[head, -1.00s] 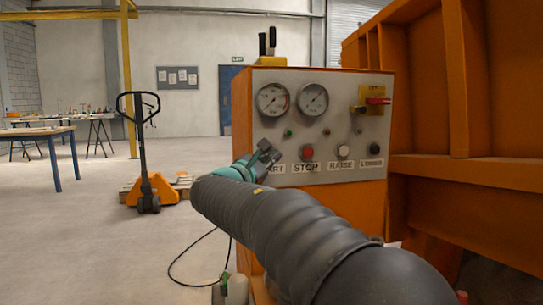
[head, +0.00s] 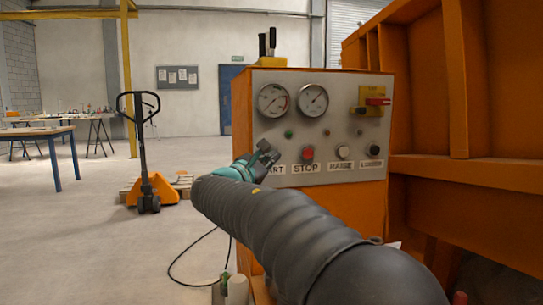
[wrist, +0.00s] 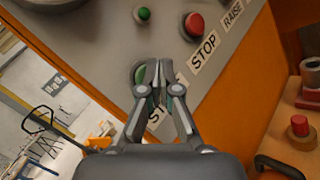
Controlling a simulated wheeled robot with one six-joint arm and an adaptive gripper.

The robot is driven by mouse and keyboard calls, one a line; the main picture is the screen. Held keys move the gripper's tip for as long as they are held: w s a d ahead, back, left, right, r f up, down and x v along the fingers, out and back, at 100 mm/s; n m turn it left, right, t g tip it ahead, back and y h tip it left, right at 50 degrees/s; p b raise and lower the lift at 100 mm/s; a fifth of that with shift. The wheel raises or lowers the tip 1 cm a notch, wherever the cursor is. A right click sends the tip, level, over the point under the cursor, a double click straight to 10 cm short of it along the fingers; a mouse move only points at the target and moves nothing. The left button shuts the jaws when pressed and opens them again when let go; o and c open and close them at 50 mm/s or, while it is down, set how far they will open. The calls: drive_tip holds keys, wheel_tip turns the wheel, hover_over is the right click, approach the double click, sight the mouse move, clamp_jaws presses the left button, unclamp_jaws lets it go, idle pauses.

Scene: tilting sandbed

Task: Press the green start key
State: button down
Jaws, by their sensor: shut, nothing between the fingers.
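The green start key (wrist: 140,75) shows in the wrist view on the grey panel, just left of my fingertips and partly covered by them. My gripper (wrist: 158,68) is shut and empty, its tips right at the key's edge. I cannot tell whether they touch it. In the head view my gripper (head: 267,154) is at the panel's lower left and hides the key. The START label (head: 274,170) is partly covered there, with "ART" showing.
The red stop button (head: 308,154) is just right of my gripper, with the white raise button (head: 343,152) and black lower button (head: 374,150) beyond. A small green lamp (wrist: 143,14) sits above the key. Two gauges (head: 272,100) are higher up. A pallet jack (head: 148,185) stands left.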

drive_tip(key=shift+w+a, duration=0.15)
drive_tip(key=shift+w, duration=0.35)
idle(0.8)
drive_tip(key=shift+s, duration=0.2)
drive_tip(key=shift+s+d+b, duration=0.3)
drive_tip(key=shift+s+b, duration=0.2)
drive_tip(key=shift+s, duration=0.2)
drive_tip(key=s+b, duration=0.1)
drive_tip(key=s, duration=0.1)
drive_tip(key=s+d+b, duration=0.1)
drive_tip(key=s, duration=0.1)
drive_tip(key=shift+s+d+b, duration=0.15)
drive_tip(key=shift+s+b, duration=0.25)
idle(0.6)
